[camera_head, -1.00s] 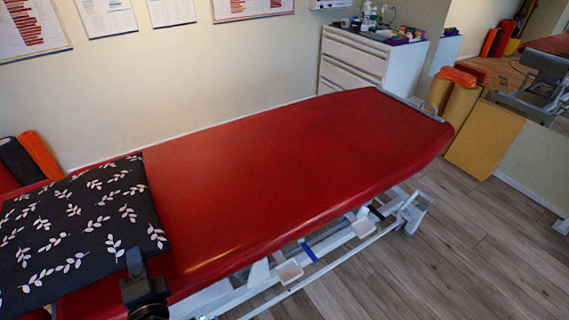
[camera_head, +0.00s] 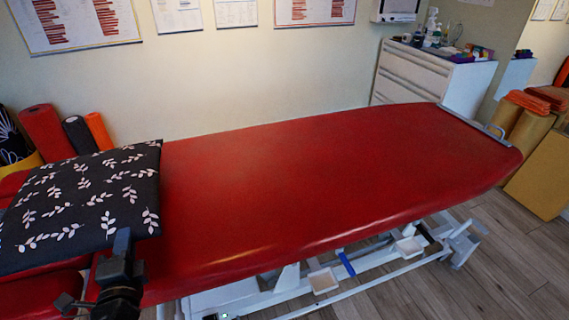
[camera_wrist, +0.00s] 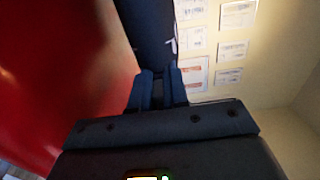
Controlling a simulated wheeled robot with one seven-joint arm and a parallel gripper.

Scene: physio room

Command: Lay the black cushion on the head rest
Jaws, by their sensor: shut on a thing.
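The black cushion (camera_head: 85,200) with white leaf sprigs is at the left end of the red treatment table (camera_head: 330,190) in the head view. It lies roughly flat over the table's head end and hides most of it. A red padded part, seemingly the head rest (camera_head: 40,297), shows below the cushion at lower left. I cannot tell whether the cushion touches it. My gripper (camera_head: 122,243) is shut on the cushion's near edge, close to its right corner. In the wrist view my fingers (camera_wrist: 158,88) close on the dark cushion (camera_wrist: 148,30).
Rolled mats, red (camera_head: 46,132) and orange (camera_head: 98,130), stand behind the cushion by the wall. A white drawer cabinet (camera_head: 415,78) with bottles on it stands behind the table's far end. The rest of the tabletop is bare.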

